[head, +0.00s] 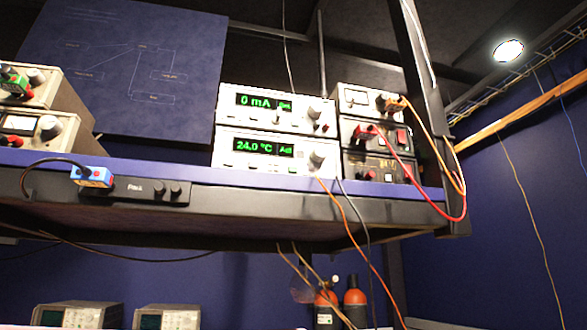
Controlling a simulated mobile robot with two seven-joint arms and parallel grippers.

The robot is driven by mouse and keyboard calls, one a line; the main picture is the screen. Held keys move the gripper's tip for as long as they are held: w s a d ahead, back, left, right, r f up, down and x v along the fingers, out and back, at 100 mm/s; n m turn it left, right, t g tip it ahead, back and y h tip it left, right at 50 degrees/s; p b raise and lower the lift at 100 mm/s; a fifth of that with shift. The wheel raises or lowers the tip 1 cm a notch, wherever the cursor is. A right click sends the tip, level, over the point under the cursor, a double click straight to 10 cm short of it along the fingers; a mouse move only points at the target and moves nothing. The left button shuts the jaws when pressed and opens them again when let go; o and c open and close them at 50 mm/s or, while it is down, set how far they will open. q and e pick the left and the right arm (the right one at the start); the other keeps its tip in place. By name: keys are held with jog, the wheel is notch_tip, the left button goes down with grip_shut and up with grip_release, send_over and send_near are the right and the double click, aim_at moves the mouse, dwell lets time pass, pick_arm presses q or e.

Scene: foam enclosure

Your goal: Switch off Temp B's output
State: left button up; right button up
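A white instrument (224,150) on the shelf shows a green display (264,147) reading 24.0 °C. A round knob (317,158) sits on the right of its panel. I cannot read a "Temp B" name on it, and its small buttons are too small to tell apart. Another white instrument (229,107) is stacked on top of it, with a display (262,101) reading 0 mA and its own knob (316,113). Neither of my grippers is in view.
Dark boxes (352,132) with red and orange cables (433,209) stand right of the instruments. More instruments (36,126) stand at left. Oscilloscopes (166,317) and orange-topped bottles (355,300) are lower down.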

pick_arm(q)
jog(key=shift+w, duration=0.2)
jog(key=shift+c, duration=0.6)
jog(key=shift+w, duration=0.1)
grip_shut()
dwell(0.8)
